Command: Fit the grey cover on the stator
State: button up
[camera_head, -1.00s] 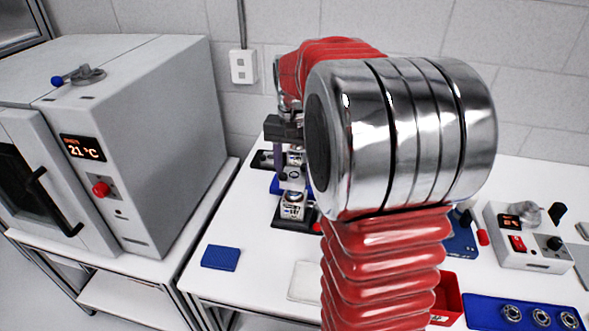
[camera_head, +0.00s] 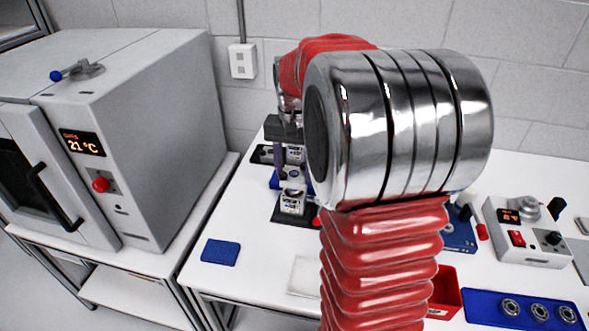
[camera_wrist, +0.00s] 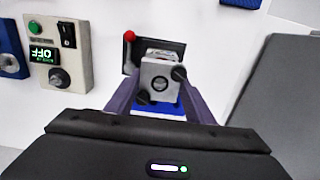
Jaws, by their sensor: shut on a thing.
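My gripper (camera_wrist: 159,84) is shut on a light grey cover (camera_wrist: 160,92) with a round dark hole in its face; both purple fingers reach its sides in the wrist view. Beyond the cover is a dark base with a silver body, likely the stator (camera_wrist: 163,54), mostly hidden behind it. In the head view, a silver metal part (camera_head: 292,204) stands on a dark base below my gripper. Whether the cover touches the stator cannot be told.
A grey oven (camera_head: 165,140) stands left. On the white table are a blue pad (camera_head: 221,252), a control box (camera_head: 527,233), a red bin (camera_head: 446,292) and a blue tray with several rings (camera_head: 480,306). A blue surface (camera_wrist: 170,108) shows below the cover.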

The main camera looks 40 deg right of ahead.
jog(key=shift+f, duration=1.75)
jog(key=o, duration=1.6)
jog(key=shift+c, duration=0.2)
jog(key=shift+r, duration=4.4)
